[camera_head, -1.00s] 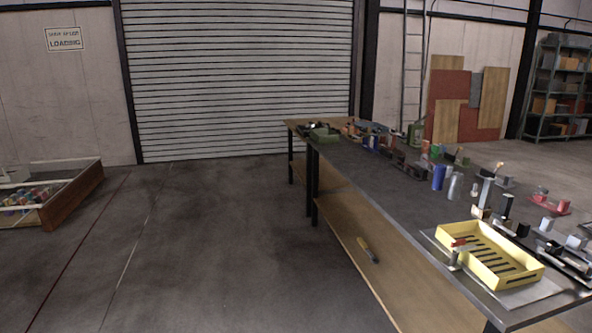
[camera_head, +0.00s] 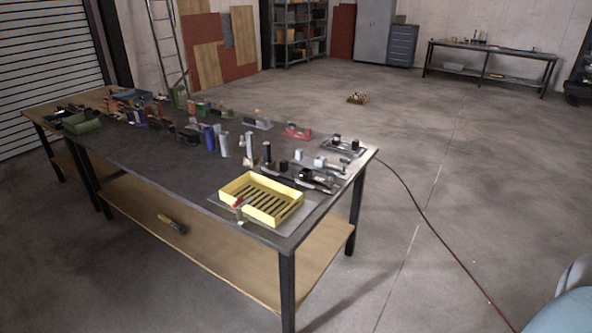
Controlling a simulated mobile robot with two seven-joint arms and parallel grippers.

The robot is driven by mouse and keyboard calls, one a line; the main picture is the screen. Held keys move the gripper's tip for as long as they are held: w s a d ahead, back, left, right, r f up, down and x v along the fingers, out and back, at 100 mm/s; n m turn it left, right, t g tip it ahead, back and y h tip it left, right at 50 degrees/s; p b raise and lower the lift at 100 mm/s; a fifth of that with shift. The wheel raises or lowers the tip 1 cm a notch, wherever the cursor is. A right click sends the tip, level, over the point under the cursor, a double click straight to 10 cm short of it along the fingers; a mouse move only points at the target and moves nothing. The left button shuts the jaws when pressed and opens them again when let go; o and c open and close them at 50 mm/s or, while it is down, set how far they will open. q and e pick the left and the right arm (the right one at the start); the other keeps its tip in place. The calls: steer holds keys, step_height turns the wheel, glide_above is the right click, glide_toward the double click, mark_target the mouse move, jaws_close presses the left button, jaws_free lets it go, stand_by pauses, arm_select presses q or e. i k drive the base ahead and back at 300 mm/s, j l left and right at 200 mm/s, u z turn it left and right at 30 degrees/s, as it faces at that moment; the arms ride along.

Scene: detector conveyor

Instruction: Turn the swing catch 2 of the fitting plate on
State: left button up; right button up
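The workbench (camera_head: 150,168) stands left of centre with many small fittings on its dark top. I cannot tell which of them is the fitting plate, and no swing catch can be made out at this distance. Candidates are a group with a pale plate (camera_head: 343,147) at the right corner and a red fitting (camera_head: 298,133) left of it. Dark and silver fittings (camera_head: 318,180) lie behind the yellow tray. Neither of my grippers is in view.
A yellow slotted tray (camera_head: 252,213) sits near the bench's front right corner. Blue and silver cylinders (camera_head: 223,146) stand mid-bench. A yellow-handled tool (camera_head: 172,224) lies on the lower shelf. Another bench (camera_head: 490,52) stands far back.

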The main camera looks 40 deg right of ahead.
mark_target(297, 176)
steer(key=z, duration=1.2)
steer(key=i, duration=0.1)
